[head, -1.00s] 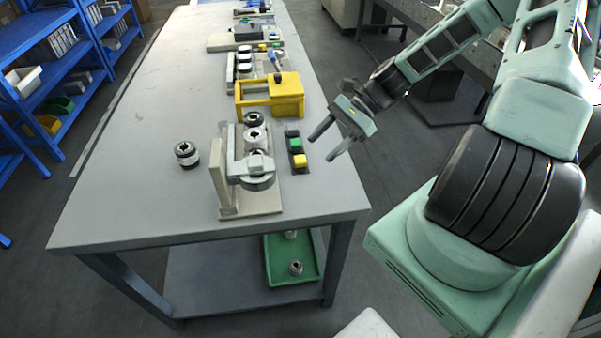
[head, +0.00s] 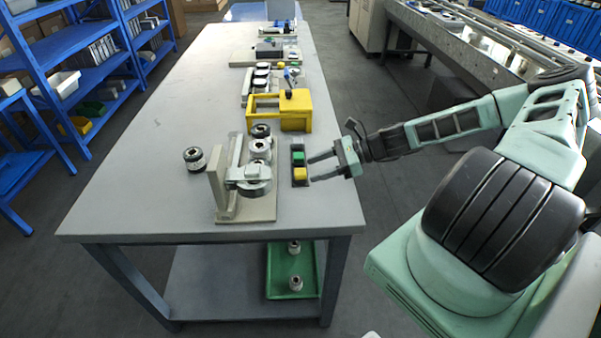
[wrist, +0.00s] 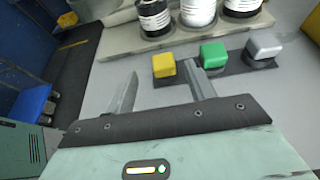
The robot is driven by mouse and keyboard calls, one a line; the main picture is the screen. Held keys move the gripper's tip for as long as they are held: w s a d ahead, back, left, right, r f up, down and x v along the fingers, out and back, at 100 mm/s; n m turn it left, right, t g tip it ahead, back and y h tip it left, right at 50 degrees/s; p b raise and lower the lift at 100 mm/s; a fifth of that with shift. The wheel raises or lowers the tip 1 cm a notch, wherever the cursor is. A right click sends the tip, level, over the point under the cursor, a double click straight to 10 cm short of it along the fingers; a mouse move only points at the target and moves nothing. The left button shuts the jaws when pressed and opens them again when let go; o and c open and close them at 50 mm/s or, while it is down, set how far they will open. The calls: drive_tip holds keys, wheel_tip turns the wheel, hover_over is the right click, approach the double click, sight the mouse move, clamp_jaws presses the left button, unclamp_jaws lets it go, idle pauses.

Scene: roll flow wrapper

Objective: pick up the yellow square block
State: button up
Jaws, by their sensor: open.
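The yellow square block (head: 300,174) sits at the near end of a dark strip on the table, beside a green block (head: 299,158). In the wrist view the yellow block (wrist: 164,65) is just beyond my fingertips and nearer the right finger, with the green block (wrist: 213,54) and a grey block (wrist: 263,46) to its right. My gripper (head: 310,170) is open and empty, reaching in from the right at the strip. In the wrist view its two fingers (wrist: 164,78) are spread apart. I cannot tell whether a finger touches the block.
A beige fixture with dark and white rolls (head: 245,208) stands just left of the strip. A yellow machine (head: 294,110) stands behind it. A loose roll (head: 195,159) is farther left. The grey table's (head: 130,170) left side is clear. A green tray (head: 291,283) lies on the lower shelf.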

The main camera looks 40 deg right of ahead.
sight(301, 171)
drive_tip(key=p+x, duration=0.1)
drive_tip(key=x, duration=0.6)
drive_tip(key=shift+w, duration=0.3)
drive_tip(key=c, duration=1)
